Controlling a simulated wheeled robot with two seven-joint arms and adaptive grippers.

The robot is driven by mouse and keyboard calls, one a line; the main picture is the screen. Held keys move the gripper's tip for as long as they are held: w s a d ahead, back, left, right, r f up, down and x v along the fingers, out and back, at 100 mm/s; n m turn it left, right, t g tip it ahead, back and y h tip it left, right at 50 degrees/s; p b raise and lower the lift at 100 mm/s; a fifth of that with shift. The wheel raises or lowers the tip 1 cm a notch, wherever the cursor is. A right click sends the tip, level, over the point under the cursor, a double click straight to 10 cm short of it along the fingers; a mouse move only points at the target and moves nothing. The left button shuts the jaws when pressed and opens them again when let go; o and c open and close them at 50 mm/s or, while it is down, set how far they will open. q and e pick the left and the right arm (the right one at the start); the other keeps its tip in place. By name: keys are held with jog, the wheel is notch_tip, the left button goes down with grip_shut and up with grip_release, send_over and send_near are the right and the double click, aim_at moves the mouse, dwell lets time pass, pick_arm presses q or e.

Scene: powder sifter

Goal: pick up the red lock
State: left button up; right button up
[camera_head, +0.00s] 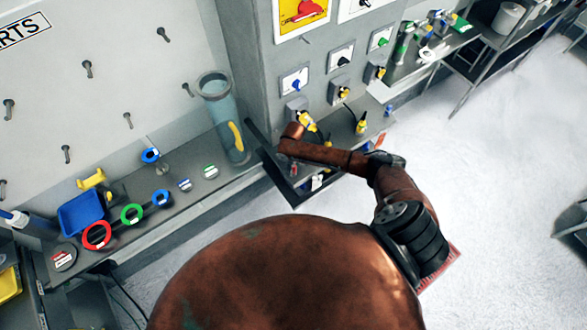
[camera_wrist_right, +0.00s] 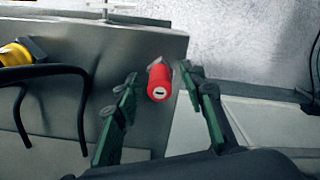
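The red lock (camera_wrist_right: 158,82) shows in the right wrist view as a small red cylinder with a dark keyhole slot on the end facing the camera. It is near the edge of a grey metal shelf (camera_wrist_right: 120,45). My right gripper (camera_wrist_right: 160,79) is open, with one green finger on each side of the lock. Gaps show between the fingers and the lock. In the head view my right arm reaches over the small shelf at the grey cabinet, and its fingers are hard to make out. My left gripper is not in view.
A yellow object (camera_wrist_right: 14,54) and black curved bars are left of the gripper in the wrist view. In the head view, yellow locks (camera_head: 306,121) hang on the cabinet (camera_head: 330,35). A blue bin (camera_head: 80,213) and colored rings stand on the left bench.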

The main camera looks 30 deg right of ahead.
grip_shut()
dwell(0.4)
jog(key=shift+r, duration=0.15)
